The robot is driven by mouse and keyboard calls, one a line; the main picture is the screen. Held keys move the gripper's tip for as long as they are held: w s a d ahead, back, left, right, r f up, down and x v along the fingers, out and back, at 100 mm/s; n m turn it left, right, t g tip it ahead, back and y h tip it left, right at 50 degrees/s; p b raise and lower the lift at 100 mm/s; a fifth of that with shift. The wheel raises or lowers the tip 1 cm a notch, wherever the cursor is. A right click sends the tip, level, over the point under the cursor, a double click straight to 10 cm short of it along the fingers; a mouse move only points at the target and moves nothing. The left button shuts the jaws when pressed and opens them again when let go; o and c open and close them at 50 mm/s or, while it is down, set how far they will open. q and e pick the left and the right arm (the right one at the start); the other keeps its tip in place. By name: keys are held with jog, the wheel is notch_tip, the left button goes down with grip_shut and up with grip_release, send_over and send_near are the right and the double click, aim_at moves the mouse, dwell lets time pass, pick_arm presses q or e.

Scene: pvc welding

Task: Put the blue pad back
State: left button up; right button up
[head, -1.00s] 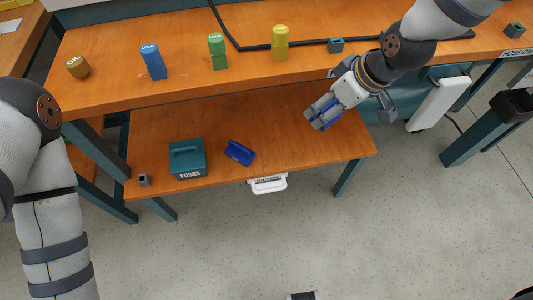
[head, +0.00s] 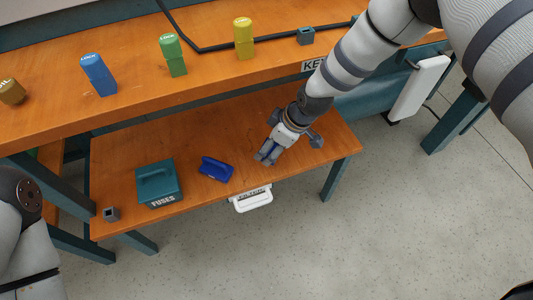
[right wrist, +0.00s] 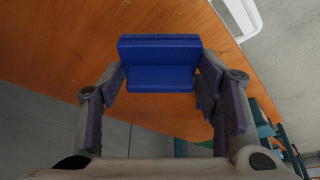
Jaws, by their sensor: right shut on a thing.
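A plain blue pad (right wrist: 160,63) sits between the fingertips of my right gripper (right wrist: 160,85) in the right wrist view, its sides against both fingers. In the head view the right gripper (head: 267,154) is above the right part of the lower shelf, and only bits of blue show between its fingers. It is shut on the pad. Whether the pad touches the shelf is not clear. My left gripper is out of view; only part of the left arm shows at the lower left.
A white handled tray (head: 252,201) hangs at the front edge. Labelled blocks stand on the upper bench (head: 130,80).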

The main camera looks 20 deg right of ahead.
aim_at(271, 151)
jog(key=x, duration=0.4)
jog(key=shift+s+d+f+b, duration=0.1)
jog(key=shift+s+f+b, duration=0.1)
jog(key=shift+s+b, duration=0.15)
jog(key=shift+f, duration=0.15)
jog(key=o, duration=1.1)
jog(key=shift+o, duration=0.2)
